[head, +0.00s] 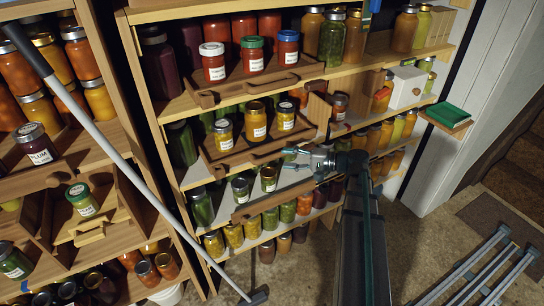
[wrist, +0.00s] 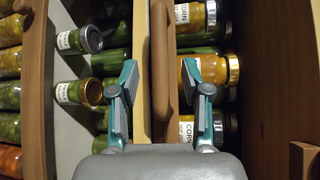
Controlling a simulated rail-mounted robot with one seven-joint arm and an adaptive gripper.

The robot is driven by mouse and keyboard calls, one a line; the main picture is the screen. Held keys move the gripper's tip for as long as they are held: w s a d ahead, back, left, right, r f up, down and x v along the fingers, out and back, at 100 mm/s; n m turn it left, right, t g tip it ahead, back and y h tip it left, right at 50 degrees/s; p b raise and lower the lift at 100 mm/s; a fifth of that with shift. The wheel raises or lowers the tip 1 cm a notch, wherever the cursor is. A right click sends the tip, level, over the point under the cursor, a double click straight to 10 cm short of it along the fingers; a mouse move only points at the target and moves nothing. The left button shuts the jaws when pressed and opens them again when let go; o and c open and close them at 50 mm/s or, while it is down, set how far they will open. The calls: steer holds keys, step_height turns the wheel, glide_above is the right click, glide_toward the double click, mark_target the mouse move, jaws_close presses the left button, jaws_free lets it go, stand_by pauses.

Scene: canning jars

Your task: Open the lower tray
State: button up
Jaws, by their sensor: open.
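The lower tray (head: 228,160) is a wooden pull-out tray on the middle shelf, holding three labelled jars with yellow contents. A brown bar handle (head: 268,157) runs along its front. In the wrist view, turned sideways, the handle (wrist: 162,60) runs upright between my fingers, beside a pale wooden edge (wrist: 142,75). My gripper (head: 289,159) is at the right part of the tray front, with its fingers pointing at the shelf. In the wrist view my gripper (wrist: 160,70) is open, one finger on each side of the handle and edge. I see no clear contact.
An upper tray (head: 215,102) with three red jars sits above. The floor (head: 410,220) in front is partly clear.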

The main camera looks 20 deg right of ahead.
mark_target(277, 157)
steer(key=shift+p+x, duration=0.45)
steer(key=shift+x, duration=2.7)
jaws_close()
